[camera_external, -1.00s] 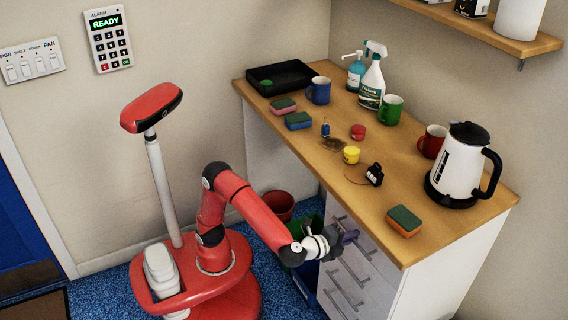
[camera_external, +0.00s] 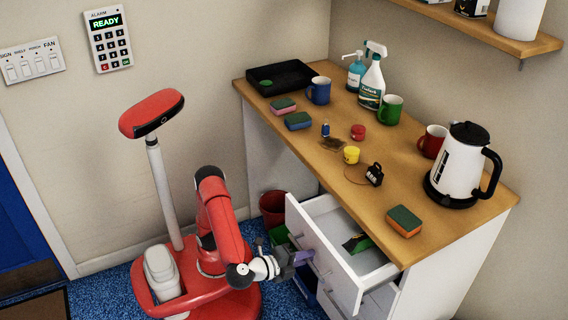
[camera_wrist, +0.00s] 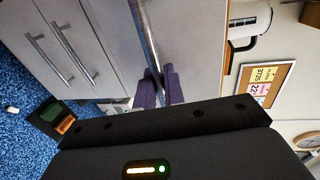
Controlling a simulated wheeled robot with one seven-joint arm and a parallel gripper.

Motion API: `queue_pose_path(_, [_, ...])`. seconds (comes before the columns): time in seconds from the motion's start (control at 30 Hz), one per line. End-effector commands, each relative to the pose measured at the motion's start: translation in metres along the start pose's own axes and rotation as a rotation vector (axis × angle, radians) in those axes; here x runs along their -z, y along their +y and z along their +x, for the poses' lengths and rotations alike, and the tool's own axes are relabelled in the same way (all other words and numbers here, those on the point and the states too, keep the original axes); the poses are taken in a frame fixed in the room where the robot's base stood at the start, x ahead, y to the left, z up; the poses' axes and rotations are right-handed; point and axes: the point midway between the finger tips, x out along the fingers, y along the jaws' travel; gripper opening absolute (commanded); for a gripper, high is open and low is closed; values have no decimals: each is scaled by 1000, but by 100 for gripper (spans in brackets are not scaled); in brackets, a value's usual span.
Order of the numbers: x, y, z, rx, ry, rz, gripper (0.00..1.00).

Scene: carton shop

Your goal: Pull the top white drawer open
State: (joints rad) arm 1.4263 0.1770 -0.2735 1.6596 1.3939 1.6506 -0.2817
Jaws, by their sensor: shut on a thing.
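The top white drawer (camera_external: 325,222) is pulled well out from under the wooden counter in the external view. A green and dark item (camera_external: 357,243) lies inside it. My gripper (camera_external: 301,258) is at the drawer's front. In the wrist view, my gripper's two purple-grey fingers (camera_wrist: 157,88) are closed around the metal bar handle (camera_wrist: 147,40) of the drawer. The lower drawers (camera_wrist: 58,45) with their bar handles appear shut in the wrist view.
A red bin (camera_external: 272,207) and a green bin (camera_external: 279,236) stand on the blue floor, left of the drawers.

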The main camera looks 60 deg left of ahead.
Motion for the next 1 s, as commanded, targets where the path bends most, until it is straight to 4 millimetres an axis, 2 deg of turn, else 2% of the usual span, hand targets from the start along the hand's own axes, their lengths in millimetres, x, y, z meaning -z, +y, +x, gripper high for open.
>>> queue_pose_path(0.03, [1,4,-15,-2,5,3,0])
queue_pose_path(0.2, [1,11,-59,-2,5,3,0])
queue_pose_path(0.5, [1,22,-114,-2,3,3,0])
queue_pose_path(0.7, [1,26,-131,-1,1,2,0])
queue_pose_path(1.0, [1,27,-136,-1,0,0,0])
